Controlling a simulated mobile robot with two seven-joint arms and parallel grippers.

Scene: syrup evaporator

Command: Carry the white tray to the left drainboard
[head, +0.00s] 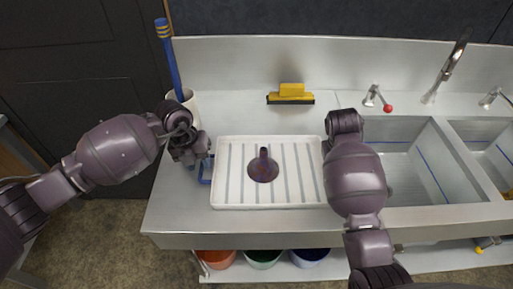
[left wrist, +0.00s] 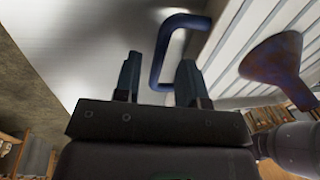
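The white ribbed tray (head: 300,194) lies flat on the steel drainboard (head: 235,112) left of the sinks. A dark purple funnel (head: 263,170) stands on it, spout up. The tray's blue left handle (head: 205,172) also shows in the left wrist view (left wrist: 157,55). My left gripper (head: 198,161) is at this handle. In the left wrist view its fingers (left wrist: 159,78) are apart, with the handle's bar between them and a gap on each side. My right gripper is at the tray's right edge, its fingers hidden by my right arm.
A blue-handled brush (head: 168,55) stands in a white holder (head: 190,101) at the back left. A yellow squeegee (head: 290,92) lies behind the tray. Sink basins (head: 410,150) and taps (head: 447,68) are to the right. Several coloured buckets (head: 263,258) stand on the shelf below.

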